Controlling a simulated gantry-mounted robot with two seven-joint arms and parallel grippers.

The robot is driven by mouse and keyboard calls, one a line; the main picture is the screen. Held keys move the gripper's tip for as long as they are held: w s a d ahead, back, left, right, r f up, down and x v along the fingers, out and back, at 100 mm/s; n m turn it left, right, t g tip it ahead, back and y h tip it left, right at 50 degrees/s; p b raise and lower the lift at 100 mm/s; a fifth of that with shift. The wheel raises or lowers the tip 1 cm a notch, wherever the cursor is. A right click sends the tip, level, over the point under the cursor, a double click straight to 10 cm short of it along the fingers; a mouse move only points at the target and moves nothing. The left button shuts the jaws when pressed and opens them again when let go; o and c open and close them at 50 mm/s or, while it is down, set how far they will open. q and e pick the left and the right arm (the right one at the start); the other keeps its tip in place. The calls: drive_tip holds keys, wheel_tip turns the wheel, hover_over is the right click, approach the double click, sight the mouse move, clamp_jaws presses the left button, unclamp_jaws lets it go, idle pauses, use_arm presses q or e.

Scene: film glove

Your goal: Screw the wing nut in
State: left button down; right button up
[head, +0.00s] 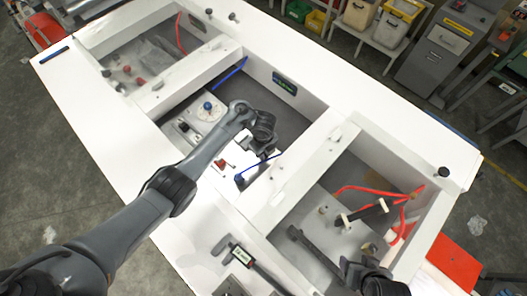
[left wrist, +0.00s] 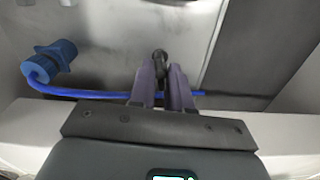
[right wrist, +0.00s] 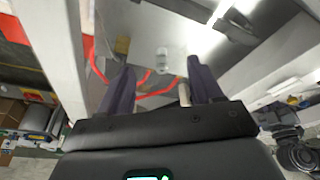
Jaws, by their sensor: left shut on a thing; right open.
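My left gripper (head: 262,146) is over the middle compartment of the white bench. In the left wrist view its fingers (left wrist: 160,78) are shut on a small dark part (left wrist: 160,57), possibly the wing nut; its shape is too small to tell. What lies under the held part is hidden. My right gripper (head: 372,278) is low at the right, by the right compartment. In the right wrist view its fingers (right wrist: 158,80) are open, with nothing clearly held between them.
The white bench (head: 105,120) has walled compartments. A plate with a dial (head: 207,107) is in the middle one. Red tubing (head: 365,189) and a grey panel (head: 315,215) are in the right one. A caliper-like tool (head: 238,254) lies on the front surface.

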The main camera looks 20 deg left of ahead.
use_arm(q)
drive_tip(key=shift+r+m, duration=0.1)
drive_tip(key=shift+m, duration=1.5)
drive_tip(key=c, duration=1.1)
unclamp_jaws()
drive_tip(key=shift+o, duration=0.2)
